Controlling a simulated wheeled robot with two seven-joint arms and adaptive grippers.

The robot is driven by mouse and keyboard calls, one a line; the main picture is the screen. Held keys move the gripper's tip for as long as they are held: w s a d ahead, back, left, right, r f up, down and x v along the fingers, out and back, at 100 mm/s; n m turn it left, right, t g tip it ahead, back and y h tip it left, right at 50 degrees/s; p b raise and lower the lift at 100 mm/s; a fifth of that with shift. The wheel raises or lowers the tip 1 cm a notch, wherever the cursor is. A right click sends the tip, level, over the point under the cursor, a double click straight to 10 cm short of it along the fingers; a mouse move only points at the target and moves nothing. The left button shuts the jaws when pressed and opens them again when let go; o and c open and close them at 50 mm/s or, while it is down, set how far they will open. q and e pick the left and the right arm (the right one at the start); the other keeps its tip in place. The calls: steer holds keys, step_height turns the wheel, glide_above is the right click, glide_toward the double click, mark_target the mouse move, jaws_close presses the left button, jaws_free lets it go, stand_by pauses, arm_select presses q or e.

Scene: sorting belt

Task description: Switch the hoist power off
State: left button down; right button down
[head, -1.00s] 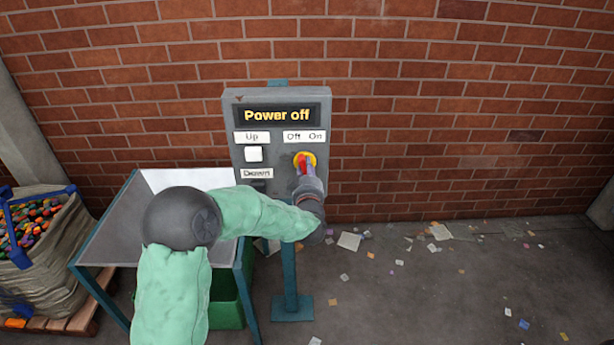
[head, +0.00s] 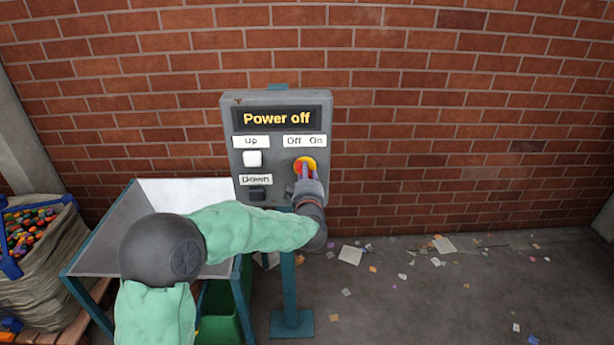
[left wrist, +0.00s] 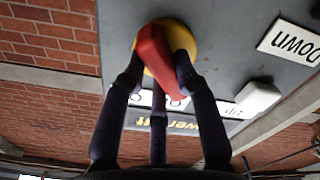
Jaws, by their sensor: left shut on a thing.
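The grey control box (head: 238,180) stands on a post against the brick wall. Its display (head: 277,118) reads "Power off". The red switch handle on its round yellow base (head: 307,162) sits under the "Off" and "On" labels (head: 304,141). My left gripper (head: 305,172) is at the switch, its fingers partly hiding the handle. In the left wrist view the fingers close around the red handle (left wrist: 156,52) in front of the yellow base (left wrist: 185,35). The white "Up" button (head: 252,159) and dark "Down" button (head: 257,194) are to the left. My right gripper is not in view.
A grey hopper (head: 105,235) on a blue frame stands left of the box, with a green bin (head: 222,315) below. A sack of colourful pieces (head: 40,260) is at the far left. Scraps litter the floor at right, which is otherwise open.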

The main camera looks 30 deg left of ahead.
arm_select(q)
steer(key=c, duration=0.9)
jaws_free()
steer(key=shift+c, duration=0.2)
steer(key=v, duration=1.2)
steer(key=shift+f, duration=0.1)
